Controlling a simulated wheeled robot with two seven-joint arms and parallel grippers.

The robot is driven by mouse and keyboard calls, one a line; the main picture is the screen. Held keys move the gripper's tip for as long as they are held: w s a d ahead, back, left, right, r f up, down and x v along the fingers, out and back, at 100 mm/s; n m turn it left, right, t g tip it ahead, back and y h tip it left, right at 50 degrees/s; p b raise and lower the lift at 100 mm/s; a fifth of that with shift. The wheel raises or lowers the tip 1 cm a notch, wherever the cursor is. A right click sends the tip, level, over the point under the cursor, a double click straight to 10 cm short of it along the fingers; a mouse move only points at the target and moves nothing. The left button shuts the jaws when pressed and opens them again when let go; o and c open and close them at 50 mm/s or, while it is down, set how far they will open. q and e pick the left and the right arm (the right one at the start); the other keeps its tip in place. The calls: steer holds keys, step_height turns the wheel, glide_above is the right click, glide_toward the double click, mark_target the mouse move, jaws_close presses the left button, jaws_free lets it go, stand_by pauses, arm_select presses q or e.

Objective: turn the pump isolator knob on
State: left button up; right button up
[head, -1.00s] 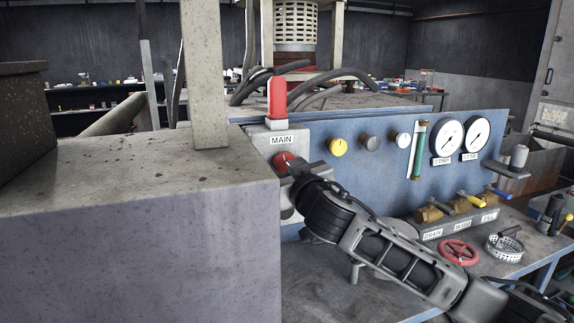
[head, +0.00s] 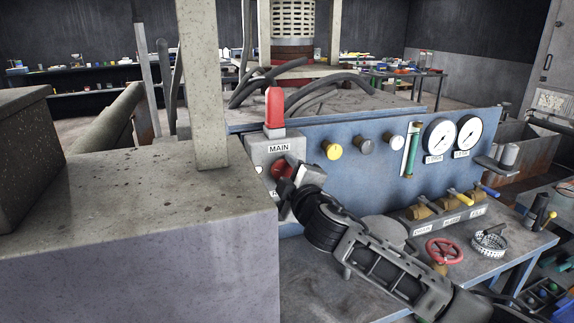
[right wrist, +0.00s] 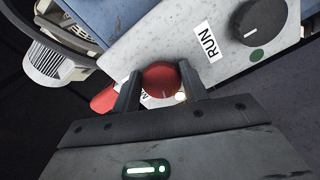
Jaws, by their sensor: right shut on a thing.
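A red round knob (head: 281,168) sits on the grey box (head: 262,152) under the MAIN label, on the left of the blue panel. No readable label says pump isolator. My right gripper (head: 288,184) reaches it from the lower right. In the right wrist view my right gripper (right wrist: 158,84) has one finger on each side of the red knob (right wrist: 160,74) and is shut on it. A pale pointer mark shows on the knob's face. A black knob (right wrist: 259,26) by a RUN label and a green dot is beyond it. My left gripper is out of view.
A red lamp-like cap (head: 274,108) stands on top of the box. Yellow, grey and white knobs and two gauges (head: 439,138) line the blue panel (head: 350,185). A concrete block (head: 150,215) stands close on the left. A red handwheel (head: 444,251) is on the bench.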

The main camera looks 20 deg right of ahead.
steer(key=shift+r+n+p, duration=0.15)
steer(key=shift+n+p, duration=1.25)
steer(key=shift+n, duration=0.9)
steer(key=o, duration=1)
steer(key=s, duration=0.5)
steer(key=s+b, duration=0.1)
steer(key=s, duration=0.4)
steer(key=s+b, duration=0.1)
steer(key=s, duration=0.5)
steer(key=shift+d, duration=0.3)
